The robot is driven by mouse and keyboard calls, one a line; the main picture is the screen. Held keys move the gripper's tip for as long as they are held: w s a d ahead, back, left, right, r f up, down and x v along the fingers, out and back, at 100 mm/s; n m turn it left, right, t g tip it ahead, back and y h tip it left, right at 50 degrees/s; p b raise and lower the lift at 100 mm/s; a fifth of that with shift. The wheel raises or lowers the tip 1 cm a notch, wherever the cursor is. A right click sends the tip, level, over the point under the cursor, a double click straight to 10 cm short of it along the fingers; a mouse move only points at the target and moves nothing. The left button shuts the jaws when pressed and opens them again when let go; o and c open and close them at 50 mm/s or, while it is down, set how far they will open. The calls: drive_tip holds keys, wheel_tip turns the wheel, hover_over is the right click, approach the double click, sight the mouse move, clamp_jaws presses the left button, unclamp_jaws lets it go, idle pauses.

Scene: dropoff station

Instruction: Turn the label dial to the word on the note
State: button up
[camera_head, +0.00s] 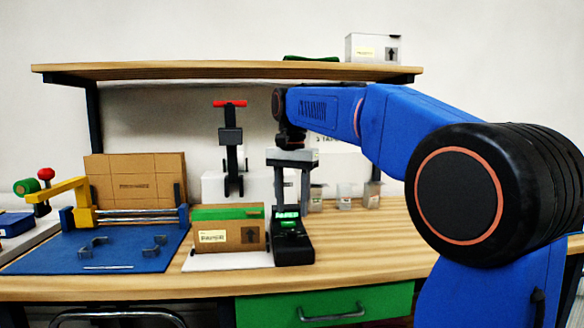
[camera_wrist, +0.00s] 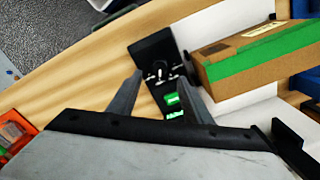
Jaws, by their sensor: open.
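My gripper (camera_head: 293,204) is open and empty, pointing down above the device. In the wrist view its fingertips (camera_wrist: 161,66) appear on either side of the dial; contact cannot be told. I cannot clearly identify the note or read its word.
A blue mat (camera_head: 100,250) with a yellow-armed fixture lies farther left. Small containers (camera_head: 344,196) stand behind right. The bench front right is clear.

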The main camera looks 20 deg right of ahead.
wheel_tip(320, 180, up, 11)
idle(0.4)
idle(0.4)
drive_tip(key=s+f+n+t, duration=0.2)
drive_tip(key=s+f+n, duration=0.2)
drive_tip(key=s+f, duration=1)
drive_tip(key=s+f+n+t, duration=0.2)
drive_tip(key=s+f+n, duration=0.3)
drive_tip(key=s+f, duration=1)
wheel_tip(320, 180, down, 7)
drive_tip(key=shift+s+r+n+t, duration=0.1)
drive_tip(key=shift+s+n+t, duration=0.2)
drive_tip(key=shift+t, duration=0.1)
drive_tip(key=shift+c, duration=0.3)
